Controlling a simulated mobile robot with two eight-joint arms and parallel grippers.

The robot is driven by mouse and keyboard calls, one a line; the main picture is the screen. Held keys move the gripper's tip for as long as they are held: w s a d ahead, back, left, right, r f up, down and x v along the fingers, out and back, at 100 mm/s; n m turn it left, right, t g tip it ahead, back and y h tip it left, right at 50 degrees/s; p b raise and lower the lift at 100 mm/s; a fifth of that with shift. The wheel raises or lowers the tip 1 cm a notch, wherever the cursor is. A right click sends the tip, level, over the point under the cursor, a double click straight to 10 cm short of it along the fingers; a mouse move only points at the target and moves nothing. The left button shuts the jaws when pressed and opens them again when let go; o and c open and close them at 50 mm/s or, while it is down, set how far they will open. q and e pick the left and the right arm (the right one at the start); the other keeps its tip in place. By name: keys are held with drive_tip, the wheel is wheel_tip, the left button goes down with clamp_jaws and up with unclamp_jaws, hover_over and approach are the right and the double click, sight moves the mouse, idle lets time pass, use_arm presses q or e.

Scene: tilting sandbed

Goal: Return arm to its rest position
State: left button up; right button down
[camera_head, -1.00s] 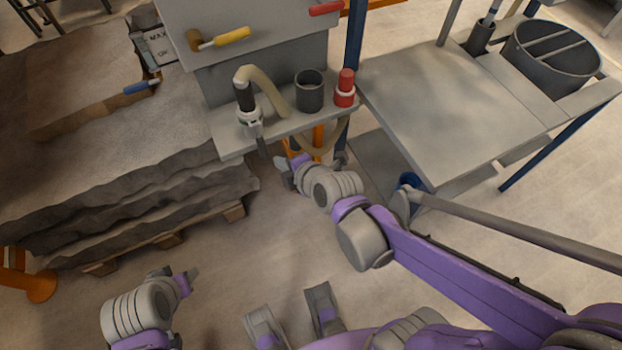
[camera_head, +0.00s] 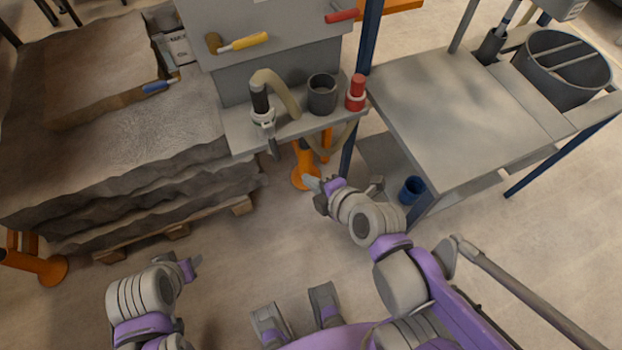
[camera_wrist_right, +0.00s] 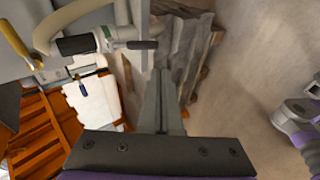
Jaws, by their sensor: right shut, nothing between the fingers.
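My right arm reaches in from the lower right in the head view. Its gripper (camera_head: 312,184) is below the small grey shelf (camera_head: 240,138), over open floor, shut and empty. In the right wrist view its fingers (camera_wrist_right: 161,95) are together with nothing between them. My left gripper (camera_head: 192,266) is at the lower left of the head view, in front of the stacked grey slabs. It is small and seen from the side, so its opening is unclear.
The shelf carries a hose tool (camera_head: 262,105), a dark cup (camera_head: 322,95) and a red bottle (camera_head: 356,92). A grey table (camera_head: 455,115) stands right, with a blue cup (camera_head: 412,189) below. An orange post foot (camera_head: 304,176) is near the right gripper.

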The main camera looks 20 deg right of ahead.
idle(0.3)
drive_tip(key=s+d+r+m+g+h+p, duration=0.1)
drive_tip(key=s+d+r+m+g+p, duration=0.1)
drive_tip(key=m, duration=0.7)
drive_tip(key=s+d+r+m+g+h+p, duration=0.2)
drive_tip(key=s+m+g+p, duration=0.1)
drive_tip(key=m, duration=0.7)
drive_tip(key=shift+s+d+p, duration=0.3)
drive_tip(key=shift+s+p, duration=0.05)
drive_tip(key=shift+p, duration=0.05)
